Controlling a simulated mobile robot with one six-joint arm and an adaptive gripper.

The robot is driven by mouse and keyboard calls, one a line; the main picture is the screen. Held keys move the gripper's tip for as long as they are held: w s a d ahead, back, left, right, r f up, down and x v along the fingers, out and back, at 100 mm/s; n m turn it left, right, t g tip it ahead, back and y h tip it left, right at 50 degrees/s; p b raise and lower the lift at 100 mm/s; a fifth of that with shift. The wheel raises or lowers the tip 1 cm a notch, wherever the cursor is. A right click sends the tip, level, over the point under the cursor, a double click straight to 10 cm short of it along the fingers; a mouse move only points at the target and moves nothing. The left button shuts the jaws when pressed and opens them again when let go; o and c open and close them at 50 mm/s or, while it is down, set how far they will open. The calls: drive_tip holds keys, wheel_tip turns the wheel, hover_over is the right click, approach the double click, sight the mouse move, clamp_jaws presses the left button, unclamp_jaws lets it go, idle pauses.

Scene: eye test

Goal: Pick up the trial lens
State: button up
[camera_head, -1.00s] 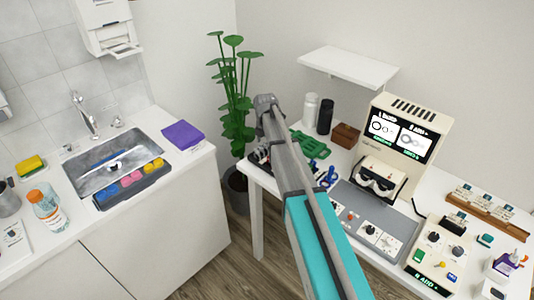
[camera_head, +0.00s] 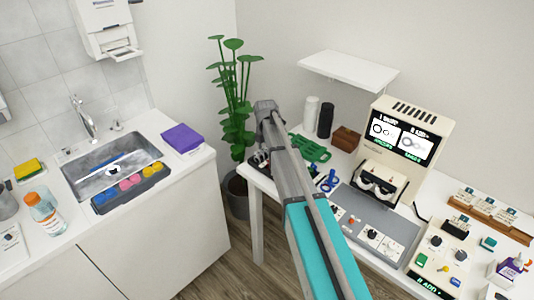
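My arm crosses the middle of the head view and hides part of the table behind it. No single trial lens can be told apart. Small pale cards or holders stand on a wooden rack (camera_head: 521,238) at the right. A cream instrument with a lit screen (camera_head: 402,138) shows round lens pictures. Blue ring-shaped items (camera_head: 329,181) lie right of the arm.
A grey panel (camera_head: 395,222) with knobs and a cream control box (camera_head: 424,262) fill the front of the table. A green item (camera_head: 312,149), a black bottle (camera_head: 325,120) and a brown box (camera_head: 345,138) stand behind. A sink counter (camera_head: 178,172) is at left, a plant (camera_head: 238,92) between.

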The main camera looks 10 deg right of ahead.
drive_tip(key=c, duration=0.4)
drive_tip(key=shift+r, duration=0.1)
wheel_tip(320, 180, up, 2)
drive_tip(key=p, duration=0.2)
drive_tip(key=shift+r+p, duration=0.25)
drive_tip(key=shift+p, duration=0.15)
drive_tip(key=s+r+p, duration=0.3)
drive_tip(key=s, duration=0.1)
drive_tip(key=s+r+p, duration=0.3)
drive_tip(key=s+r, duration=0.1)
drive_tip(key=s, duration=0.1)
drive_tip(key=s+r+p, duration=0.3)
drive_tip(key=s+p, duration=0.1)
drive_tip(key=s, duration=0.1)
drive_tip(key=shift+a+r, duration=0.15)
drive_tip(key=shift+a, duration=0.25)
drive_tip(key=shift+s, duration=0.15)
